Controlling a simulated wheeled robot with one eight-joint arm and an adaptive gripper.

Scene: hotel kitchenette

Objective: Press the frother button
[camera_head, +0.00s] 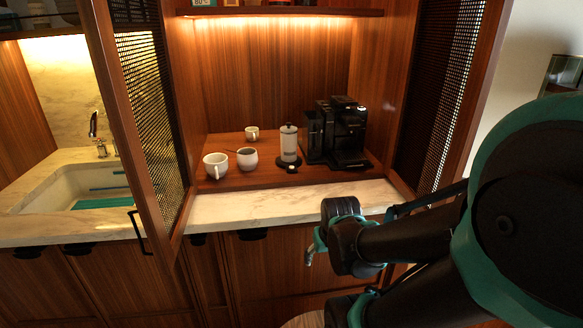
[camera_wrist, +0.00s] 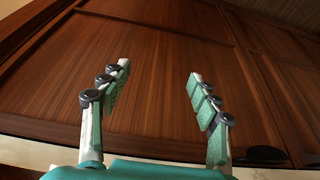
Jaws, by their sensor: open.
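The frother (camera_head: 289,144) is a white cylinder with a dark top, standing upright on the wooden shelf in the open cabinet niche. A small dark round base or knob (camera_head: 292,169) shows at its front foot; I cannot make out the button itself. My gripper (camera_head: 312,250) is low in front of the counter, below and apart from the frother. In the wrist view my gripper (camera_wrist: 158,78) has its two fingers spread wide with nothing between them. That view faces wooden panels, and the frother is not in it.
A black coffee machine (camera_head: 346,133) stands right of the frother. White cups (camera_head: 216,165), (camera_head: 247,158) and (camera_head: 252,133) stand to its left. Mesh doors (camera_head: 150,110) and (camera_head: 440,90) flank the niche. The marble counter strip (camera_head: 270,207) is clear. A sink (camera_head: 90,188) is at left.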

